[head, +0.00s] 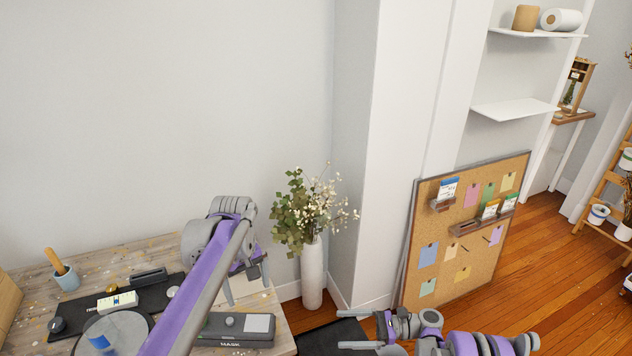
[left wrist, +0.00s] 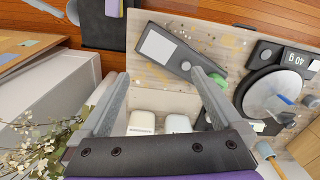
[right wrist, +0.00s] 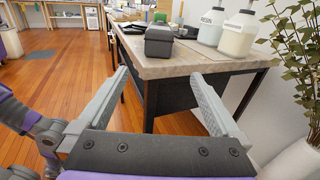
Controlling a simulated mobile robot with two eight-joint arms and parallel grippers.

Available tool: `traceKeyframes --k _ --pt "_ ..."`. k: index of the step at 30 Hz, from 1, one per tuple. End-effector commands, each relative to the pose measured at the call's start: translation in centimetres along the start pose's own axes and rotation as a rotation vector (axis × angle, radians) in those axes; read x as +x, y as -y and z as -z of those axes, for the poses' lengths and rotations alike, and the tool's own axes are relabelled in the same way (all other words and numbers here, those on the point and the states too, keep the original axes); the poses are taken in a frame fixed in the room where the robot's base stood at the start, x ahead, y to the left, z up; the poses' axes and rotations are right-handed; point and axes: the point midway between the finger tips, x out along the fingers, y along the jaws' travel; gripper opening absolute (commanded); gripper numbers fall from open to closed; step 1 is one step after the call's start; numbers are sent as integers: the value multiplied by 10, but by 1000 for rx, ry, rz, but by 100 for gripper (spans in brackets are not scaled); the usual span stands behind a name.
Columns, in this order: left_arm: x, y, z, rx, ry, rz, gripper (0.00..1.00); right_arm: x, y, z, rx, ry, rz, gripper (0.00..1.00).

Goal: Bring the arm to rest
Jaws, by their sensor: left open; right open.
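My left gripper (head: 248,290) is open above the right part of the workbench (head: 95,262). In the left wrist view its fingers (left wrist: 160,75) are spread with nothing between the tips, and the bench surface shows beyond them. My right gripper (head: 343,330) is open at the bottom of the head view, to the right of the bench. In the right wrist view its fingers (right wrist: 160,75) are spread and empty, with the bench edge and wooden floor beyond. Neither gripper visibly touches anything.
A grey box (head: 235,330), white bottles (right wrist: 238,35) and a round-plated scale (left wrist: 270,92) stand on the bench. A white vase (head: 312,272) with foliage stands beside it. A cork board (head: 445,245) leans on the wall. Wooden floor (head: 545,240) is open at right.

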Motion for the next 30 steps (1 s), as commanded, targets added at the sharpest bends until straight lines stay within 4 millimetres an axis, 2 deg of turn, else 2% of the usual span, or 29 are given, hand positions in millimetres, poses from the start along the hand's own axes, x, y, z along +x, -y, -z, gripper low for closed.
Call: traceKeyframes --k 1,8,14,23,30 --pt "-4 5 -6 14 -8 -6 100 5 1 -14 -24 -35 4 100" --pt "-12 23 -26 86 -52 -37 100 18 -2 -47 -162 -226 22 100" --pt "-18 47 -52 174 -109 -70 100 23 -24 -82 -353 -462 1 100" --pt "-14 87 -99 324 -213 -113 100 6 -94 -121 -728 -863 -154 100" --pt "2 119 -138 443 -303 -135 100 -28 -162 -136 -1054 -1159 -388 100"
